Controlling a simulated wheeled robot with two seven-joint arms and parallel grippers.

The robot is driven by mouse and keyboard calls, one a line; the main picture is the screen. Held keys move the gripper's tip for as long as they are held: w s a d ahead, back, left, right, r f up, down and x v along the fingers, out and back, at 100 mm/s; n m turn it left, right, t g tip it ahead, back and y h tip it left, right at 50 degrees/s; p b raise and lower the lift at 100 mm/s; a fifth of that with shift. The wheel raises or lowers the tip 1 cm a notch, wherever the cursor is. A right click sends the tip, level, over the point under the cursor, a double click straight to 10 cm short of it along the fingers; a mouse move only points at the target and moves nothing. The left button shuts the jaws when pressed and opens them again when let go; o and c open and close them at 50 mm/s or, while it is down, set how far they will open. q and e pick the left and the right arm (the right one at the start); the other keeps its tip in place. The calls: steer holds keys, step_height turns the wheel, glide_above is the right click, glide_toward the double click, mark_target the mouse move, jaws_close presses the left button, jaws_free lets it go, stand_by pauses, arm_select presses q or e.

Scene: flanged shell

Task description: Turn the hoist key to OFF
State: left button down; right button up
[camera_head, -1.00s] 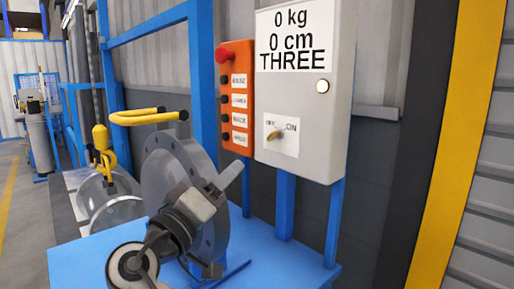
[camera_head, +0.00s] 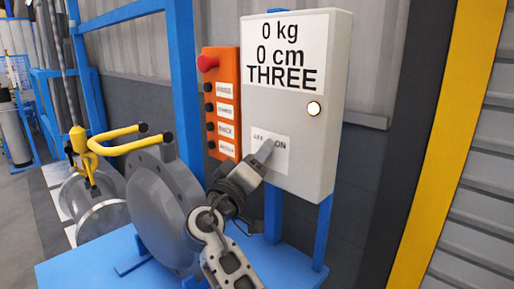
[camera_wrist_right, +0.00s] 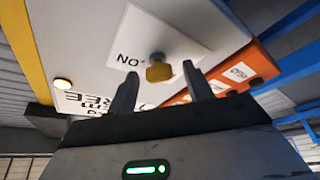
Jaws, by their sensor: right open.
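The hoist key is a small brass knob (camera_wrist_right: 158,70) on a white label of the grey control box (camera_head: 320,120). In the wrist view it shows between and slightly beyond my right fingertips; I cannot tell if they touch it. The label shows ON on its right side in the head view, and that part is upside down in the wrist view. My right gripper (camera_head: 264,152) is open in front of the label and hides the key in the head view. Its two fingers also show in the wrist view (camera_wrist_right: 160,74). My left gripper is not in view.
An orange button panel (camera_head: 222,105) with a red knob stands left of the box. A grey flanged shell (camera_head: 160,210) sits on the blue bench (camera_head: 75,265) below. A yellow hoist handle (camera_head: 115,145) is at left. The box shows 0 kg, 0 cm, THREE, and a lit lamp (camera_head: 314,108).

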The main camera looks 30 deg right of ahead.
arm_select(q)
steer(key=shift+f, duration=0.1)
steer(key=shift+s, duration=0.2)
arm_select(e)
steer(key=c, duration=1)
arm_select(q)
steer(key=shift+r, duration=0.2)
arm_select(e)
steer(key=shift+r+n, duration=0.1)
steer(key=shift+n, duration=0.3)
arm_select(q)
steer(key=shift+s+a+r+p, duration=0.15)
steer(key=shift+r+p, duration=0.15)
steer(key=shift+p, duration=0.8)
arm_select(e)
steer(key=n+g+y, duration=0.1)
steer(key=n, duration=0.4)
steer(key=n+g+y, duration=0.1)
steer(key=n+y, duration=0.1)
steer(key=n, duration=0.3)
steer(key=n+g+y, duration=0.1)
steer(key=n+y, duration=0.1)
steer(key=n, duration=0.4)
steer(key=shift+r+g, duration=0.2)
steer(key=shift+g, duration=0.1)
steer(key=o, duration=1)
